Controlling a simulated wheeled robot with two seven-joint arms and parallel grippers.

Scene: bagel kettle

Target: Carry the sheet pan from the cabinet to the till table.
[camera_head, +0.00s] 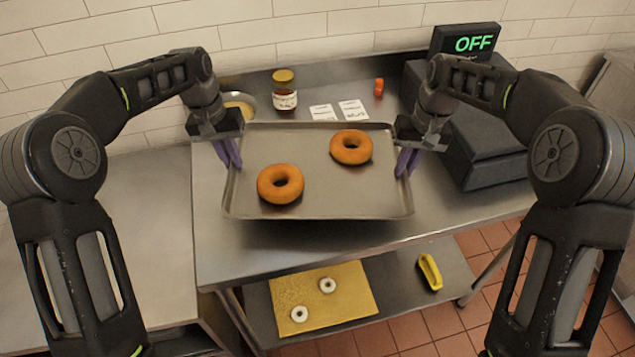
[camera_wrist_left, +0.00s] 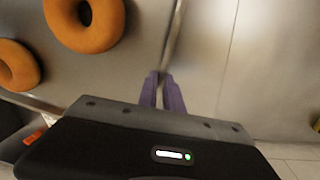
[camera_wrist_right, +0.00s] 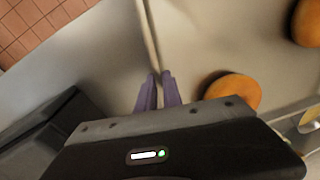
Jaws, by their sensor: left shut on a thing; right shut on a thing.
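The grey metal sheet pan (camera_head: 330,195) is over the steel till table (camera_head: 222,262) in the head view, with two bagels on it. One bagel (camera_head: 280,184) lies at the left front, the other bagel (camera_head: 351,147) at the right back. My left gripper (camera_head: 230,160) is shut on the pan's left rim; the rim also runs between its purple fingers in the left wrist view (camera_wrist_left: 163,85). My right gripper (camera_head: 405,165) is shut on the right rim, also seen in the right wrist view (camera_wrist_right: 158,85). I cannot tell whether the pan touches the tabletop.
Behind the pan are a jar (camera_head: 285,90), a bowl (camera_head: 240,103), two cards (camera_head: 338,110) and an orange-red item (camera_head: 379,87). The black till (camera_head: 480,140) stands close on the right. A lower shelf holds a yellow board (camera_head: 340,290) and a yellow object (camera_head: 430,272).

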